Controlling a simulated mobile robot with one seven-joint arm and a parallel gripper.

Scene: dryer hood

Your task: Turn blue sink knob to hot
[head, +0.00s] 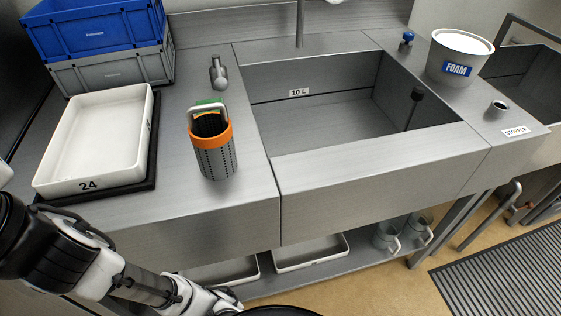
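The blue sink knob (407,39) is a small blue-topped knob on a dark metal base. It stands on the counter behind the right back corner of the sink (330,90), left of the white foam tub. Its exact turn and any hot or cold marking are too small to tell. My arm (115,268) reaches in from the lower left, low in front of the counter and far from the knob. My gripper's fingers do not show.
A white foam tub (461,55) and a stopper (498,107) stand right of the sink. A faucet (300,22) rises behind it. An orange-rimmed basket (214,155), white tray (95,140) and stacked crates (110,70) occupy the left counter. A floor mat (505,270) lies right.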

